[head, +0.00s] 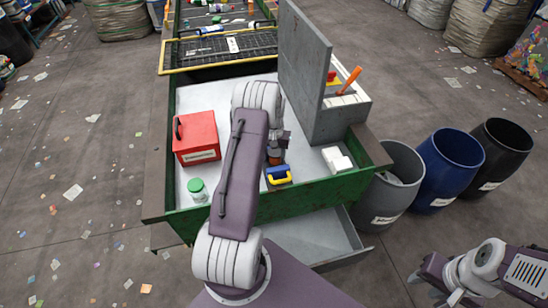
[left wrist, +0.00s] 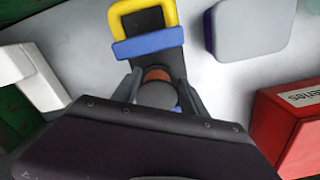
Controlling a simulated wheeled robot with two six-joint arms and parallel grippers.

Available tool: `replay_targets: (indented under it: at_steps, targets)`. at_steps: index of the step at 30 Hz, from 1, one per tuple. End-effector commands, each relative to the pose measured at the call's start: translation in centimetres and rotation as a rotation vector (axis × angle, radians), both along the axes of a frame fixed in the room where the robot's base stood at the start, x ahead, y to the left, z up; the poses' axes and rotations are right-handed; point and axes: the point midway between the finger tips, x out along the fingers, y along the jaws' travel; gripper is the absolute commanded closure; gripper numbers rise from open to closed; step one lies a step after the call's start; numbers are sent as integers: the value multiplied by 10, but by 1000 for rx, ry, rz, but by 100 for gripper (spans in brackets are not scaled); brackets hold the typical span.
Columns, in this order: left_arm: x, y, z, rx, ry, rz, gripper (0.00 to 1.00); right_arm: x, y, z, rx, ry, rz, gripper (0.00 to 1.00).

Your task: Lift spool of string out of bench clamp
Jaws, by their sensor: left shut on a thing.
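The bench clamp (head: 279,174), with a blue bar and a yellow handle, stands on the pale worktop just in front of my left gripper. It also shows at the top of the left wrist view (left wrist: 147,48). My left gripper (left wrist: 156,90) is shut on the spool of string (left wrist: 157,75), with a finger on each side. The spool shows a brown-orange band and a grey round end, against the dark body of the clamp. Whether it still sits in the clamp I cannot tell. My right gripper (head: 434,288) is open and empty at the lower right, away from the bench.
A red box (head: 196,137) and a green-lidded jar (head: 197,189) stand left of the clamp. White blocks (head: 337,160) lie to its right, below a tall grey panel (head: 303,62). The bench has a green rim (head: 325,193). Several barrels (head: 450,163) stand at right.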

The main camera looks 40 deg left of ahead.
Motion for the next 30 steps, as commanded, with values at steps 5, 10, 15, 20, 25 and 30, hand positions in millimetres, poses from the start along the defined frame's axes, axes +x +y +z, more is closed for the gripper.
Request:
replay_targets:
  at_steps: [5, 10, 15, 20, 25, 30]
  targets:
    - [2, 2, 12, 5, -8, 0, 90, 0, 0, 9, 0, 0, 0, 62]
    - [2, 1, 25, 4, -7, 0, 90, 0, 0, 19, 0, 0, 0, 62]
    - [1, 1, 37, 2, -5, 0, 90, 0, 0, 28, 0, 0, 0, 62]
    - [0, 0, 48, 1, -2, 0, 90, 0, 0, 37, 0, 0, 0, 62]
    - [0, 0, 61, 0, -1, 0, 90, 0, 0, 46, 0, 0, 0, 62]
    - [0, -1, 73, 0, 1, 0, 90, 0, 0, 56, 0, 0, 0, 62]
